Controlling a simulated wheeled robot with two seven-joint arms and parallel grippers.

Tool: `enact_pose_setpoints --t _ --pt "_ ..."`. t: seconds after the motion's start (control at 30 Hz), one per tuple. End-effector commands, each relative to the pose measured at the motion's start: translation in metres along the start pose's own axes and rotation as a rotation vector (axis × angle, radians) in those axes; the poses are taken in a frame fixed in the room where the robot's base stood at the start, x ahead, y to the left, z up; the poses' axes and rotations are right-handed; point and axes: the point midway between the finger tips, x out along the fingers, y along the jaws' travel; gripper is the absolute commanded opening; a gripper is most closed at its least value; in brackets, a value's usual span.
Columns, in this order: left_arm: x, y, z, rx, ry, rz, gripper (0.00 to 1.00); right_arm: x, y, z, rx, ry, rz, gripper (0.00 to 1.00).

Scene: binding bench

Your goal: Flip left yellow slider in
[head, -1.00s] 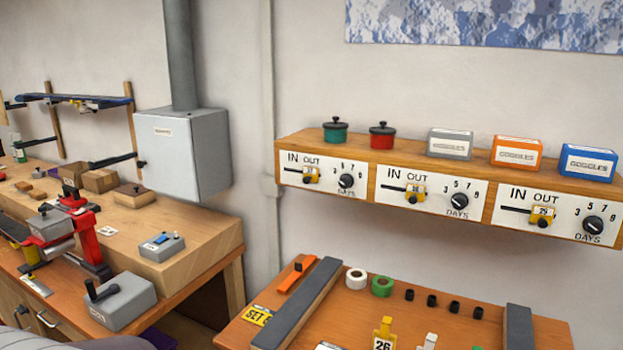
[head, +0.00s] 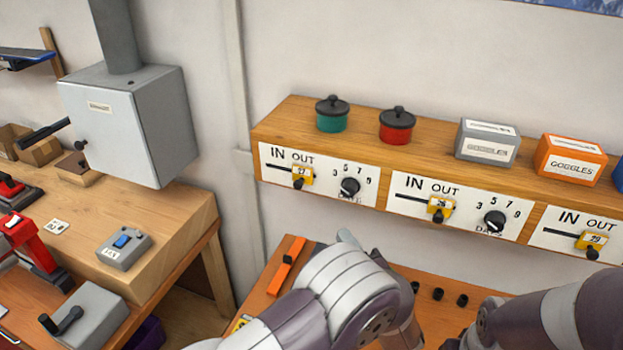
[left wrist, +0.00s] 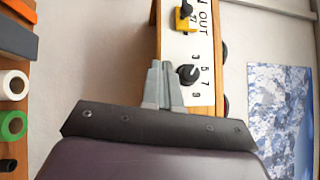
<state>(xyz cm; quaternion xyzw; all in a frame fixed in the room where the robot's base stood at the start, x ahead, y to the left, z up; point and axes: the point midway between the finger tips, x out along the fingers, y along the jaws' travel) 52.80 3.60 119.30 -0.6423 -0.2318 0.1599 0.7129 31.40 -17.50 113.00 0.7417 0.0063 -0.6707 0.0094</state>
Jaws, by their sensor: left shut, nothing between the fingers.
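The left yellow slider (head: 300,177) is a small yellow block with a number label and a dark knob, on the leftmost white panel (head: 270,160) of the shelf front. It sits at the right end of its slot, under the word OUT. In the left wrist view, the slider (left wrist: 183,20) shows at the top edge. My left gripper (left wrist: 162,80) is shut and empty, its fingertips pointing at the panel near the dial and apart from the slider. In the head view, its pale tip (head: 346,237) shows below the panel, mostly hidden by my arm. My right gripper is out of sight.
A black dial (head: 350,187) is right of the slider. Two similar panels follow along the wooden shelf (head: 285,122), which carries a teal pot (head: 332,118), red pot (head: 396,128) and goggles boxes (head: 488,142). A grey cabinet (head: 125,125) stands left.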

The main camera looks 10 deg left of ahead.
Motion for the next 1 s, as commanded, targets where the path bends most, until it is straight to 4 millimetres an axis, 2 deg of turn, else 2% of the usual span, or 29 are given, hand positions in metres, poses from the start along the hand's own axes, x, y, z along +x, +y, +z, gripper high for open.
enact_pose_setpoints --t 0.13,0.43,0.53,0.67,1.0 --pt "0.0 -0.009 0.005 0.118 -0.024 -0.039 0.0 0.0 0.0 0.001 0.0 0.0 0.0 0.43" --pt "0.001 -0.009 0.005 0.126 -0.023 -0.037 0.0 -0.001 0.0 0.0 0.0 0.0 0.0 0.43" --pt "0.007 -0.011 0.005 0.125 -0.024 -0.037 0.0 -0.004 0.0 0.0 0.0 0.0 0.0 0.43" --pt "0.028 -0.014 0.006 0.125 -0.027 -0.037 0.0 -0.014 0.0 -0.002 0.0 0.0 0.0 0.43" --pt "0.102 -0.017 0.008 0.124 -0.025 -0.037 0.0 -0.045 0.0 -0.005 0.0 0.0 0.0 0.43"
